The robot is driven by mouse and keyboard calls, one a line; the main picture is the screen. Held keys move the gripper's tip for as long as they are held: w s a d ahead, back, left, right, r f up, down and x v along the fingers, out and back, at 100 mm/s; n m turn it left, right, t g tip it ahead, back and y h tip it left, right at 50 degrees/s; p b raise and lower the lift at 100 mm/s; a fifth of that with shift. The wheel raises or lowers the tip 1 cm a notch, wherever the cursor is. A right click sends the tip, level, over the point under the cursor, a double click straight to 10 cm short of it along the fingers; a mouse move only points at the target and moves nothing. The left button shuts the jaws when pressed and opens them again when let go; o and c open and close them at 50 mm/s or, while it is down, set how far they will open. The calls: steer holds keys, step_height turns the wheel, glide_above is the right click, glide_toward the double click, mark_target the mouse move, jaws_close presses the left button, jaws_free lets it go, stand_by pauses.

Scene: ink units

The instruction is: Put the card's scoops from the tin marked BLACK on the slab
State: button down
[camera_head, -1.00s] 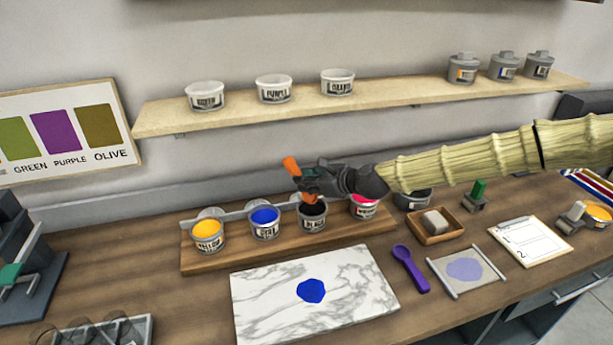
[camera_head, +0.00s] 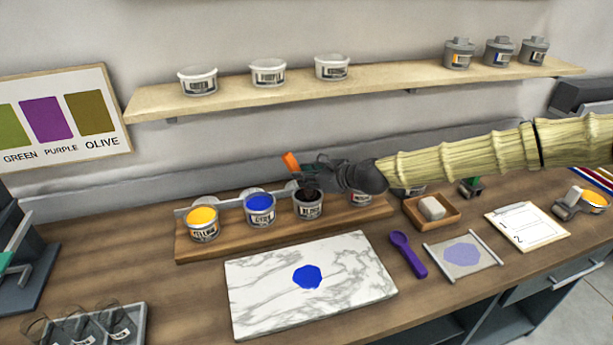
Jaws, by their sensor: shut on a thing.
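My gripper (camera_head: 308,177) is shut on an orange-handled scoop (camera_head: 290,161) directly above the tin marked BLACK (camera_head: 308,210). The scoop's lower end meets the dark tin opening; how deep it sits and whether it carries ink cannot be told. The white marble slab (camera_head: 345,262) lies in front of the tins, with one blue ink blob (camera_head: 307,277) near its middle. The card, on a clipboard (camera_head: 526,228), lies at the right; its numbered lines are too small to read.
The wooden rack also holds the yellow tin (camera_head: 202,224), blue tin (camera_head: 260,210) and a tin (camera_head: 360,199) partly behind my gripper. A purple scoop (camera_head: 408,254) lies right of the slab, near a wooden tray (camera_head: 450,217). Tins stand on the shelf (camera_head: 290,89) above.

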step_height(320, 180, up, 7)
steer(key=p, duration=0.3)
steer(key=shift+p, duration=0.3)
stand_by(1.5)
